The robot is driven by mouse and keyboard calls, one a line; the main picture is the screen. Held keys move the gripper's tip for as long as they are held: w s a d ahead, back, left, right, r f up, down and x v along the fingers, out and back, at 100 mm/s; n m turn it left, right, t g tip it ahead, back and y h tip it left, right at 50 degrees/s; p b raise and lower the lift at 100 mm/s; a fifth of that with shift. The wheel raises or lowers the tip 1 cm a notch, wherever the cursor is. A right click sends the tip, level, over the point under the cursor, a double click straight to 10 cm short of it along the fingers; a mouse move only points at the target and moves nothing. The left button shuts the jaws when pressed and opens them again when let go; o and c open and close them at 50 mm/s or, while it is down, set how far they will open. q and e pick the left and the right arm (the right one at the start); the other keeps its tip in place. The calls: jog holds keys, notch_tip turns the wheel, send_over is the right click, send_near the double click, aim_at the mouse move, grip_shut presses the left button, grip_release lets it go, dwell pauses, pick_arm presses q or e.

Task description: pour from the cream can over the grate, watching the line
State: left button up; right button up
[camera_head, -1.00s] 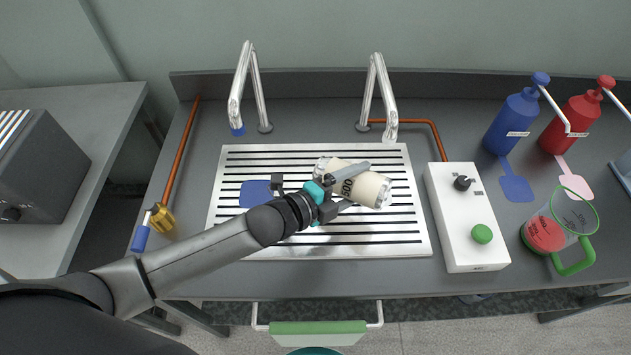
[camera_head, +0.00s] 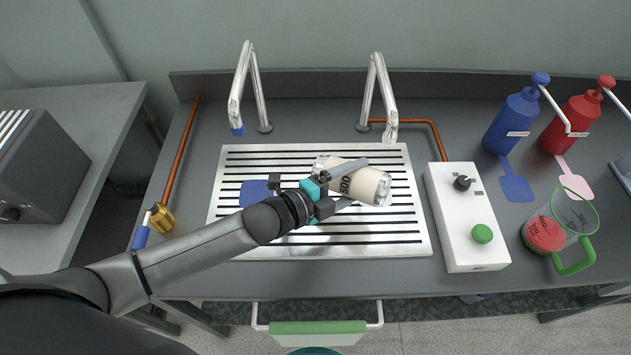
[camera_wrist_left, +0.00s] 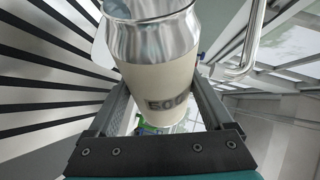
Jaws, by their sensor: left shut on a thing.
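The cream can (camera_head: 366,185) has silver ends and a cream band with dark digits. In the head view it lies tilted well over, nearly on its side, above the slotted metal grate (camera_head: 232,237). My left gripper (camera_head: 345,186) is shut on it around its middle. In the left wrist view the can (camera_wrist_left: 160,75) sits between both fingers, and its silver end shows. I cannot see any liquid leaving the can. Whether a line shows on it is too small to tell. My right gripper is not in view.
Two metal spouts (camera_head: 248,85) (camera_head: 378,90) stand behind the grate. A white control box (camera_head: 463,215) with a green button is to the right, then a green-handled jug (camera_head: 556,225) and blue (camera_head: 513,118) and red (camera_head: 577,115) bottles. A brass-fitted valve (camera_head: 161,217) is at left.

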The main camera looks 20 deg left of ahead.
pick_arm(q)
jog(key=shift+w+a+r+n+h, duration=0.1)
jog(key=shift+a+r+n+h, duration=0.25)
jog(key=shift+r+n, duration=0.2)
dwell(0.6)
jog(key=shift+d, duration=0.1)
jog(key=f+m, duration=0.1)
jog(key=d+f+m+y, duration=0.1)
jog(key=f+m+y, duration=0.1)
jog(key=shift+s+d+f+y+b, duration=0.25)
jog(key=shift+d+f+b, duration=0.05)
jog(key=shift+d+f, duration=0.1)
jog(key=shift+a+m, duration=0.1)
jog(key=shift+m, duration=0.25)
